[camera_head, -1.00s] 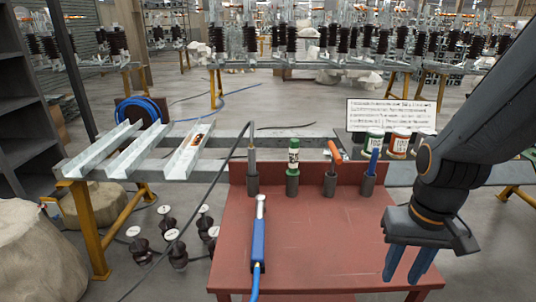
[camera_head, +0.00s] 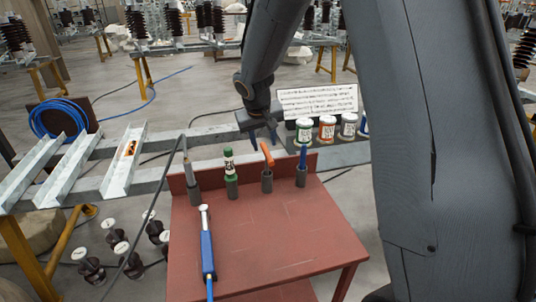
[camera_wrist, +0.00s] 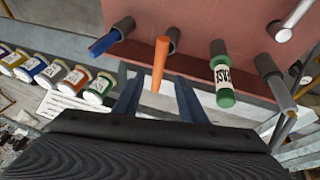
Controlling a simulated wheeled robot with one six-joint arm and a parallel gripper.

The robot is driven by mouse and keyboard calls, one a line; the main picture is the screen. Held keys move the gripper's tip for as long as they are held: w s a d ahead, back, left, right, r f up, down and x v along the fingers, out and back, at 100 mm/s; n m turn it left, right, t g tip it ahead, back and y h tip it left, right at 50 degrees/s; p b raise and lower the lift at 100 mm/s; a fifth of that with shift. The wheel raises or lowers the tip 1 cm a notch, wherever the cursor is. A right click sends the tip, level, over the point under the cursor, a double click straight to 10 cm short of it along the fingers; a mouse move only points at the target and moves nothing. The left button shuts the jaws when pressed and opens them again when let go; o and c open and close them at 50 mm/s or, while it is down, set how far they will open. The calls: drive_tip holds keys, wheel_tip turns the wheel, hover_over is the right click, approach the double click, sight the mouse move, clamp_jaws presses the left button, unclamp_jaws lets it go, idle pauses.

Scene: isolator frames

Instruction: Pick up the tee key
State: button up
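An orange-handled tool (camera_head: 266,155), likely the tee key though its full shape is unclear, stands tilted in a dark cup (camera_head: 267,182) at the back of the red table. My gripper (camera_head: 264,138) is just behind and above it, with two blue fingers apart. In the wrist view the orange handle (camera_wrist: 160,65) appears between the spread fingers, with nothing visibly gripped. Its lower end is hidden in the cup.
A blue tool (camera_head: 303,157) and a green-capped bottle (camera_head: 229,163) stand in cups on either side. A grey rod (camera_head: 188,165) stands further left. A blue-handled tool (camera_head: 207,248) lies on the red table (camera_head: 270,235). Labelled jars (camera_head: 326,128) stand behind.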

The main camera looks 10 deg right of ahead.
sight(266, 150)
drive_tip(key=p+x, duration=0.1)
drive_tip(key=x, duration=0.3)
drive_tip(key=p+x, duration=0.1)
drive_tip(key=x, duration=0.1)
drive_tip(key=shift+w+d+f+p, duration=0.1)
drive_tip(key=shift+w+d+p, duration=0.2)
drive_tip(key=shift+w, duration=0.1)
drive_tip(key=shift+w+f, duration=0.25)
drive_tip(key=shift+f, duration=0.3)
clamp_jaws()
